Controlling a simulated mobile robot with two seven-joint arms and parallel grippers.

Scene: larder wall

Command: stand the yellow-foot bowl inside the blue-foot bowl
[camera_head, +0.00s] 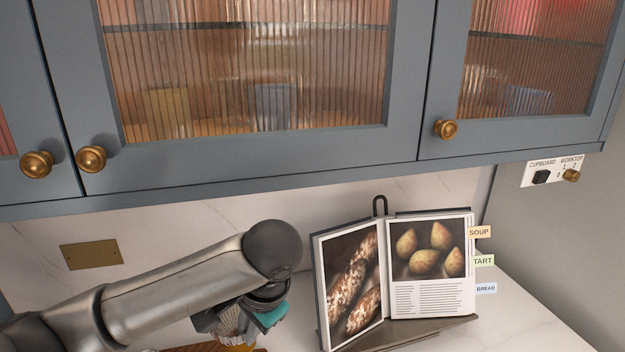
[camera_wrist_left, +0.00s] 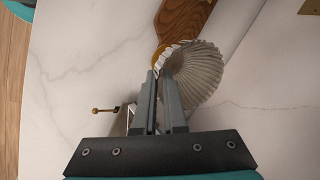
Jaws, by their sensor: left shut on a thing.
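The yellow-foot bowl (camera_wrist_left: 197,72) is a fluted, pale grey bowl in the left wrist view, with its yellow foot (camera_wrist_left: 160,52) at its left side. My left gripper (camera_wrist_left: 161,76) is shut on it, and the bowl looks tipped on its side relative to the fingers. In the head view my left gripper (camera_head: 240,322) is low in the middle, and part of the fluted bowl and a bit of yellow show under it. I cannot make out the blue-foot bowl in either view. My right gripper is not in view.
A wooden board (camera_wrist_left: 183,22) lies on the pale marble worktop (camera_wrist_left: 90,60). A cookbook (camera_head: 430,265) on a stand is right of my left gripper. Shut grey-blue cupboards (camera_head: 260,165) with ribbed glass hang above; blurred yellow and blue shapes show behind the glass.

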